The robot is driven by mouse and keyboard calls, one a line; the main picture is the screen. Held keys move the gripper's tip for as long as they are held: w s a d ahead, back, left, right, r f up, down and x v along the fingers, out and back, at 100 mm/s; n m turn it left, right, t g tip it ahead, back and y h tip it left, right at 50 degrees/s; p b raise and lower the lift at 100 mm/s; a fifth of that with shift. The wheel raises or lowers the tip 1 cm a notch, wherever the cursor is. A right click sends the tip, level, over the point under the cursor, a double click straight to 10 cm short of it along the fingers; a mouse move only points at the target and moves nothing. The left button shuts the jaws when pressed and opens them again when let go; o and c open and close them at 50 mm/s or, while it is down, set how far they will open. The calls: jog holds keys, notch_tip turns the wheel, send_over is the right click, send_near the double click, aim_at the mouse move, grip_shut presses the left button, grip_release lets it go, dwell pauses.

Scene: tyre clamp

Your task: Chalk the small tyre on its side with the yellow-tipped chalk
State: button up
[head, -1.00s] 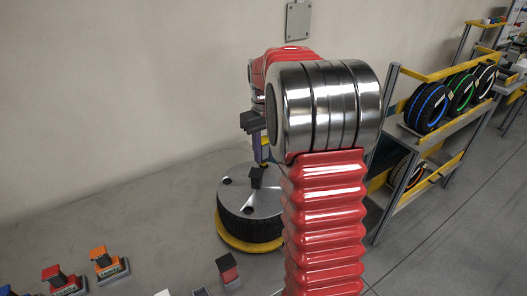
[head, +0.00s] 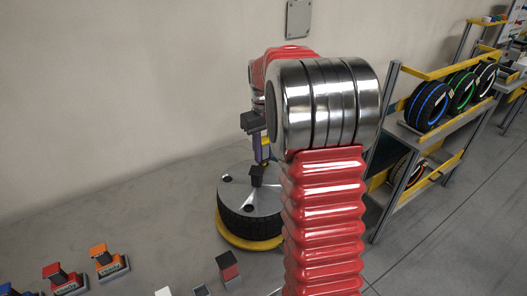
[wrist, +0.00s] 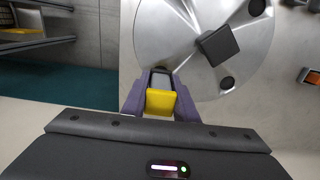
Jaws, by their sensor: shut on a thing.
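A black block stands at the middle of the disc. In the wrist view the disc (wrist: 185,65) fills the upper middle; the tyre's rubber is not clear there. My gripper (wrist: 160,98) has purple fingers shut on a yellow-ended piece, the yellow-tipped chalk (wrist: 160,103). In the head view my gripper (head: 262,152) is above the disc, partly hidden by my arm. I cannot tell whether the chalk touches anything.
Red (head: 64,280) and orange (head: 108,262) blocks on grey holders stand at the lower left. A black-and-red block (head: 228,268) stands in front of the tyre. A shelf rack (head: 395,160) with several tyres is at right.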

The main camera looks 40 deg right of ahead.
aim_at(264, 140)
jog(key=shift+r, duration=0.1)
dwell(0.3)
jog(key=shift+r, duration=2.35)
jog(key=shift+s, duration=0.1)
